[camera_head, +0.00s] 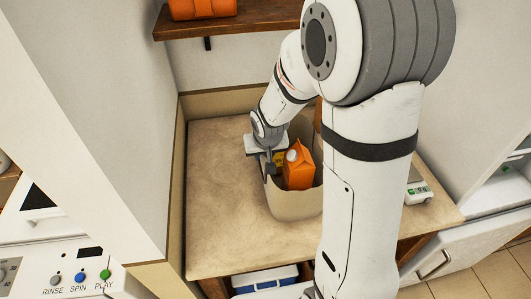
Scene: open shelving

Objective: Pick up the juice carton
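The orange juice carton (299,170) with a white cap stands in a beige bin (294,207) on the wooden counter. Its lower part is hidden by the bin's front wall. My gripper (269,174) points down at the bin's left side, just left of the carton. A gap seems to show between the gripper and the carton. The fingers are small and partly hidden, so I cannot tell how far apart they are.
A small yellow item (280,158) shows behind the carton, partly hidden. A white scale-like device (418,193) sits at the counter's right. The counter (220,215) is clear to the left. An orange object (203,8) rests on the shelf (235,22) above. My arm hides the bin's right side.

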